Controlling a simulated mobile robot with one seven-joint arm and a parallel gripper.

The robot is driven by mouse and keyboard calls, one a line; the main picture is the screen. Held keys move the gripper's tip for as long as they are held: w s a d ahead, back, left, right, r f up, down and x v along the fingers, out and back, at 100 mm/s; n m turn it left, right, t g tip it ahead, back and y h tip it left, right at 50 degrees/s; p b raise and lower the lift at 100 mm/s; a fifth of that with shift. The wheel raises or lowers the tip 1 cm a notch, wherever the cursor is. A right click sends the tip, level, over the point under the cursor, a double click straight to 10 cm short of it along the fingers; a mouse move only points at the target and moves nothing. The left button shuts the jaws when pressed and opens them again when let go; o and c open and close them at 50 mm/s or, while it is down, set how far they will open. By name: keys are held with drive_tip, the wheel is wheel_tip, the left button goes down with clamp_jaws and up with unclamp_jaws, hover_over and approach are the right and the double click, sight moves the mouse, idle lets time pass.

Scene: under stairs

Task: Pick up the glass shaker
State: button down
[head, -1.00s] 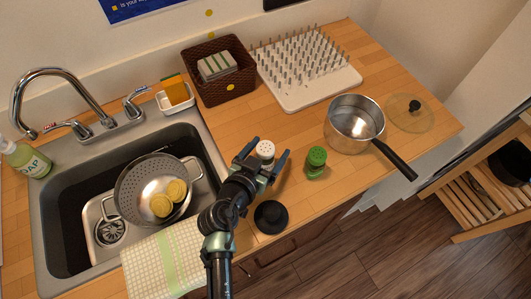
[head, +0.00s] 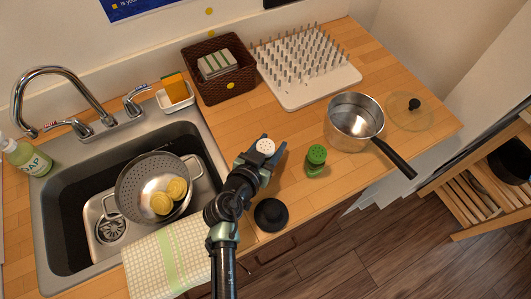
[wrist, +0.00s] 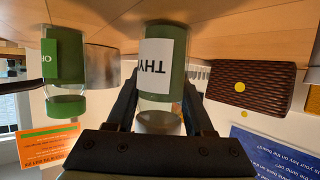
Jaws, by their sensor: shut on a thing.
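The glass shaker (head: 264,146) with a pale perforated lid stands upright between the jaws of my gripper (head: 261,159) on the front part of the counter. In the wrist view, which looks upside down, the glass shaker (wrist: 168,52) has green contents and a white label reading "THY". My gripper (wrist: 160,103) is shut on it, one finger on each side. In the head view its lower body is hidden by my gripper. I cannot tell whether its base touches the counter.
A green-lidded shaker (head: 316,157) stands close to the right, also in the wrist view (wrist: 64,68). A black lid-like object (head: 271,214) lies near the front edge. A pot (head: 352,132), drying rack (head: 292,97) and brown basket (head: 205,84) stand behind. The sink (head: 62,240) is left.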

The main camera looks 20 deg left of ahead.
wheel_tip(320, 180, up, 10)
idle(0.6)
drive_tip(key=c, duration=0.9)
unclamp_jaws()
drive_tip(key=shift+c, duration=0.2)
clamp_jaws()
